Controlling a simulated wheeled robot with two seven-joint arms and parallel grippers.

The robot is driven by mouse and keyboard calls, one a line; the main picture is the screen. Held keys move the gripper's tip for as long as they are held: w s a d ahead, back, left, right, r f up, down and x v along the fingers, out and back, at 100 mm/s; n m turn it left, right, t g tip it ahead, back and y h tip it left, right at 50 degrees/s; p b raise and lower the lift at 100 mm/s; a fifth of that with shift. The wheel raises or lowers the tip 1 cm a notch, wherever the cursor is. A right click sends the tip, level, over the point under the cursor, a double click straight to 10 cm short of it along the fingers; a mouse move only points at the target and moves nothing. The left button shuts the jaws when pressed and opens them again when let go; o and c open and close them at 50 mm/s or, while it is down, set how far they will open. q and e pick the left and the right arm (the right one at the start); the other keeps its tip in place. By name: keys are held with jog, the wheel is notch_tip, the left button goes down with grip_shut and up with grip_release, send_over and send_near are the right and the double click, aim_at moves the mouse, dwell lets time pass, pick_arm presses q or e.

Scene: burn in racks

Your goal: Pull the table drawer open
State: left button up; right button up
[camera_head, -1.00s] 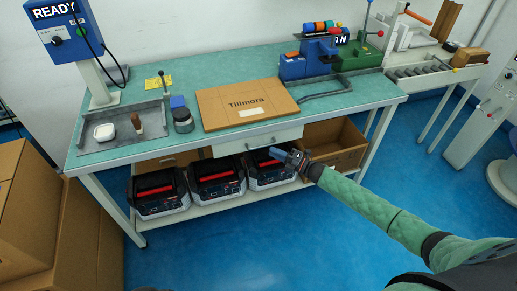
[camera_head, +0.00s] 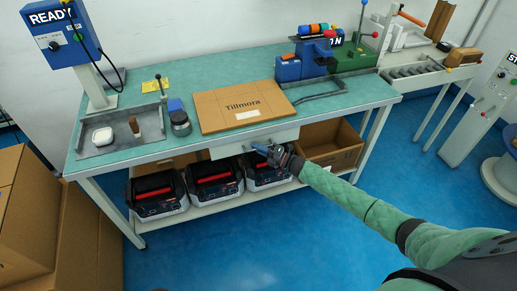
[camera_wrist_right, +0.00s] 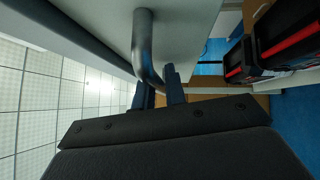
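The table drawer (camera_head: 228,150) has a pale front under the green tabletop and looks closed or nearly so. Its grey bar handle (camera_wrist_right: 143,40) shows in the right wrist view. My right gripper (camera_head: 260,149) is at the drawer front in the head view. In the wrist view its two dark fingers (camera_wrist_right: 161,92) stand close on either side of the handle's bent end and appear shut on it. The gripper hides part of the drawer front and the handle in the head view. My left gripper is not in view.
A Tillmora box (camera_head: 243,106) lies on the table (camera_head: 330,108) above the drawer. Several black-and-red cases (camera_head: 212,178) and an open carton (camera_head: 333,147) stand on the shelf below. Cardboard boxes (camera_head: 30,210) stand at left. The blue floor (camera_head: 250,245) in front is clear.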

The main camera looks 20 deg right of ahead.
grip_shut()
